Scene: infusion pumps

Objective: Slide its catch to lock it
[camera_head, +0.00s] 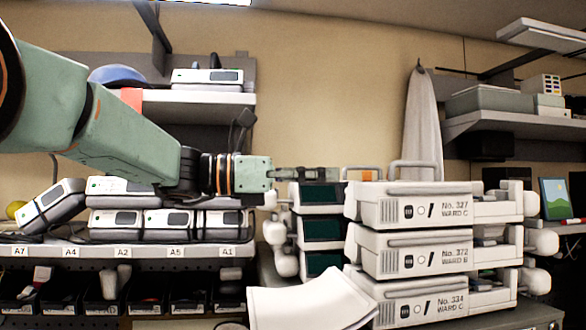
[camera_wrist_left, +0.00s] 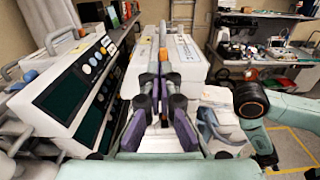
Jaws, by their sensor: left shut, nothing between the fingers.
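Three white infusion pumps are stacked at the right of the head view. The top one (camera_head: 430,204) reads "No. 327 WARD C". A small orange piece (camera_head: 368,176), possibly the catch, shows on its top left, beside a grey handle (camera_head: 412,164). Orange also shows past the fingertips in the left wrist view (camera_wrist_left: 163,54). My left gripper (camera_head: 338,174) is shut and empty, level, just left of the orange piece. I cannot tell whether it touches it. The fingers (camera_wrist_left: 157,62) are together and hide part of the pump top.
Below are pumps "No. 372 WARD B" (camera_head: 430,252) and "No. 334 WARD C" (camera_head: 440,300). Dark green screens (camera_head: 322,230) face left of the stack. A shelf (camera_head: 60,252) with more pumps stands left. A white sheet-like item (camera_head: 305,303) lies in front.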

